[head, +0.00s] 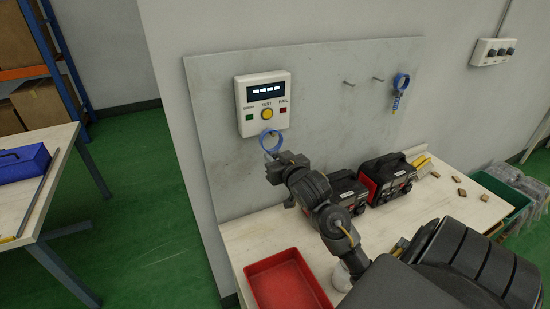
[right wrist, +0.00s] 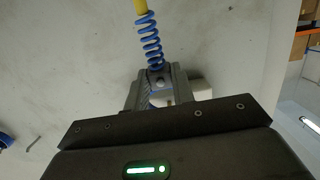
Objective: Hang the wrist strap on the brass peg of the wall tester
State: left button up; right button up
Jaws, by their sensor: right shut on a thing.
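The wall tester (head: 263,103) is a white box with a dark display, a yellow button and small green and red squares. My right gripper (head: 277,170) is shut on the wrist strap (head: 270,136), whose blue loop stands up just below the tester. In the right wrist view the gripper (right wrist: 160,88) pinches it, and its blue coiled cord (right wrist: 151,42) runs away to a yellow end. A white corner, likely the tester, shows behind the fingers. I cannot make out the brass peg, nor tell whether the loop is around it. My left gripper is out of view.
Another blue strap (head: 401,83) hangs on the panel (head: 330,80) at right, near two bare pegs. Below, the bench (head: 250,240) holds a red tray (head: 287,283) and black-and-red devices (head: 387,178) close to my right arm. A blue toolbox (head: 24,163) sits on the left table.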

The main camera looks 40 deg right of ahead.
jog(key=o, duration=1)
jog(key=shift+o, duration=0.2)
jog(key=v, duration=0.5)
jog(key=shift+f+b, duration=0.1)
jog(key=shift+b, duration=0.3)
jog(key=p+v, duration=0.6)
jog(key=shift+d+p, duration=0.15)
jog(key=shift+p, duration=0.25)
jog(key=shift+w, duration=0.1)
